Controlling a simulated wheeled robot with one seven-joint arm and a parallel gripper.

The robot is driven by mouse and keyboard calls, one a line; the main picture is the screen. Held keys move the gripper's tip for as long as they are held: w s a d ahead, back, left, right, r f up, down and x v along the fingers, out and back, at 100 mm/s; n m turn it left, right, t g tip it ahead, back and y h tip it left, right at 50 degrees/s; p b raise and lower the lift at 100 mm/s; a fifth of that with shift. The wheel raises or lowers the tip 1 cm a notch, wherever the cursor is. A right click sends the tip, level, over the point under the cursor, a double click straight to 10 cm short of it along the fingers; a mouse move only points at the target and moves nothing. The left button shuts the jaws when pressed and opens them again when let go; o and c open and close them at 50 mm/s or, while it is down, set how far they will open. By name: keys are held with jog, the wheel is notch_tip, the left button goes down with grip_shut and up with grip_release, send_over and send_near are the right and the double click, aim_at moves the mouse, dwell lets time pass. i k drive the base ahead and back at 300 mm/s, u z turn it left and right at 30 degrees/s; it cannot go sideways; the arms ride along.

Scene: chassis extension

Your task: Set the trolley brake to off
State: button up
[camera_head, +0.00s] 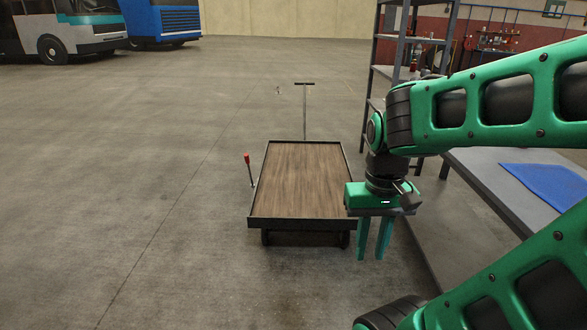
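The trolley (256,224) stands on the concrete floor in the middle of the head view. It has a flat wooden deck with a dark rim and a T-shaped pull handle (304,105) upright at its far end. A brake lever (249,172) with a red knob rises at its left side, tilted a little to the left at the top. My gripper (373,247) points down at the near right corner of the trolley, across the deck from the lever. Its two green fingers are slightly apart with nothing seen between them.
A grey workbench (477,187) with a blue mat (553,184) stands at the right. A metal shelf rack (371,75) stands behind it. Two parked vehicles are at the far left. The floor left of the trolley is clear.

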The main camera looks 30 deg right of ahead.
aim_at(247, 155)
jog(key=z, duration=0.35)
jog(key=k, duration=0.4)
jog(key=z, duration=0.15)
jog(key=i, duration=1.8)
jog(key=u, duration=0.25)
jog(key=i, duration=1.2)
jog(key=u, duration=0.2)
